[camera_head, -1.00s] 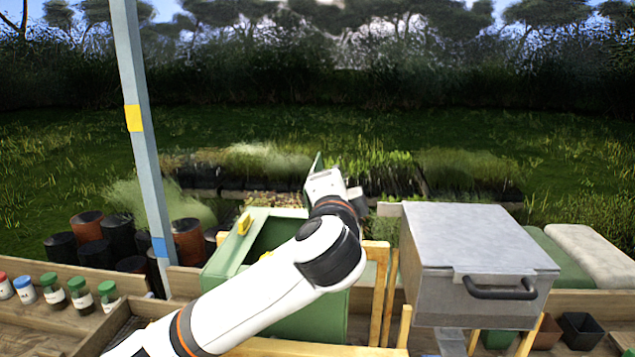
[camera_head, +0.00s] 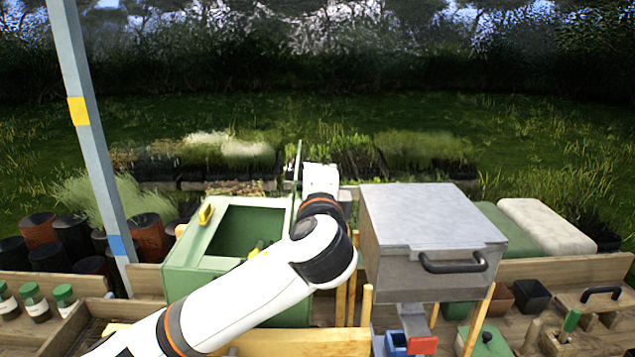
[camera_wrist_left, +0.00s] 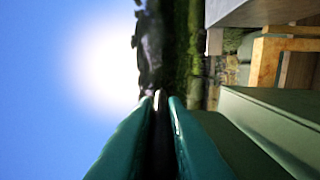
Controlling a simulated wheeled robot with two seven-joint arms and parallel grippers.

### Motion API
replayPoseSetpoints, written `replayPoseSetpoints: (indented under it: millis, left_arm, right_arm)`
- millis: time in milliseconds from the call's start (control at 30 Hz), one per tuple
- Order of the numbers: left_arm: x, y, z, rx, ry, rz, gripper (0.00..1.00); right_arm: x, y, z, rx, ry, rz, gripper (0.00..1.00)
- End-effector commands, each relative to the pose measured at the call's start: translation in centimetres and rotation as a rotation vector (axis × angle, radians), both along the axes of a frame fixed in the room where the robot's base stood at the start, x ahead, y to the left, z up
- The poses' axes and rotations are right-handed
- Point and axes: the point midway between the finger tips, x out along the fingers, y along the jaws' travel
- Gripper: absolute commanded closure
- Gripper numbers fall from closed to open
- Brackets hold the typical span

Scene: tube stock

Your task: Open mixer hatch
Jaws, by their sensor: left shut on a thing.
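The green mixer box (camera_head: 190,262) stands left of centre in the head view, with its dark top opening uncovered. The hatch (camera_head: 297,168) shows as a thin green edge, nearly upright at the right side of the opening. My left arm reaches across the front of the box, and its wrist is beside the hatch. In the left wrist view my left gripper (camera_wrist_left: 161,100) has its teal fingers close together on a thin dark edge, which appears to be the hatch; the exact contact is hidden. Green box surfaces (camera_wrist_left: 270,118) show at right there. My right gripper is not in view.
A grey metal box (camera_head: 425,215) with a black handle stands right of the mixer, close to my wrist. A blue-grey post (camera_head: 85,130) rises at left. Green-capped jars (camera_head: 35,300) and dark pots (camera_head: 70,240) stand at left. Wooden rails surround the mixer.

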Motion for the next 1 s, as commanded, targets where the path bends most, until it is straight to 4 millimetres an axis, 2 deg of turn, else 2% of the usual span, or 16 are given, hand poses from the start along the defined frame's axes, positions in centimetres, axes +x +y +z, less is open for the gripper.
replayPoseSetpoints:
  millis: [867,900,1000]
  left_arm:
    - [-0.01,0.02,0.08,-0.002,-0.003,0.0,1.0]
    - [-0.01,0.02,0.08,-0.002,-0.003,0.0,0.82]
    - [-0.01,0.02,0.06,-0.002,-0.002,0.0,0.68]
  right_arm:
    - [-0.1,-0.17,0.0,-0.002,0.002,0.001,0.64]
    - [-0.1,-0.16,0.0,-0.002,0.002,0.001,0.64]
    - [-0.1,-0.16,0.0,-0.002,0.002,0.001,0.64]
